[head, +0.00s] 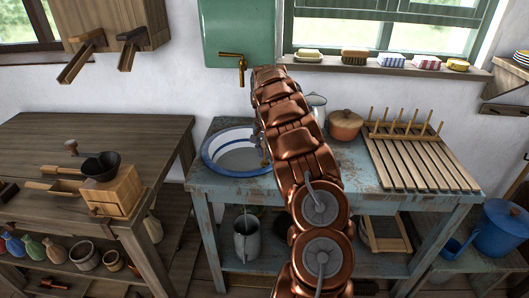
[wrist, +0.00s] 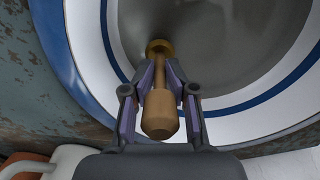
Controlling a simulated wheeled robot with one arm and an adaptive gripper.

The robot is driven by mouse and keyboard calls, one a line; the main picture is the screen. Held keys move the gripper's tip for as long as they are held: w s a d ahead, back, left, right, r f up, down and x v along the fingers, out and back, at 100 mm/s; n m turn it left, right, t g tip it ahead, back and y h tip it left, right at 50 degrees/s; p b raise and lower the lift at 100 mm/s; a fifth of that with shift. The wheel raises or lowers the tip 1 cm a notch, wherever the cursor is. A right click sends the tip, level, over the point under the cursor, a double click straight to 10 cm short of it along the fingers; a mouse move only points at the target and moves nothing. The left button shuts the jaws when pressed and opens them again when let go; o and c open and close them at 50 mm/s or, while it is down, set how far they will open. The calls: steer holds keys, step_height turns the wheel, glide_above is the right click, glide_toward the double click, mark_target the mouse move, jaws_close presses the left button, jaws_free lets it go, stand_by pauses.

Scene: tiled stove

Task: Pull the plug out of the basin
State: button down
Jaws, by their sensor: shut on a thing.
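The basin (head: 208,157) is white with blue bands and is set into the worn blue washstand, left of my arm. In the wrist view its blue and white rim (wrist: 91,50) curves around a grey inside. The plug (wrist: 158,112) has a wooden, rounded handle and a brass-coloured round end over the grey inside. My gripper (wrist: 160,85) is shut on the plug's stem, one finger on each side. I cannot tell whether the round end is seated in the drain or clear of it. In the head view my arm hides most of the gripper and the plug.
A brass tap (head: 234,58) on a green tank hangs above the basin. A lidded brown pot (head: 345,124) and a slatted drying rack (head: 420,163) stand to the right. A wooden grinder (head: 112,193) is on the left table.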

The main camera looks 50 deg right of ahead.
mark_target(265, 142)
steer(key=shift+r+p, duration=0.6)
steer(key=shift+r, duration=1.3)
steer(key=shift+r, duration=0.1)
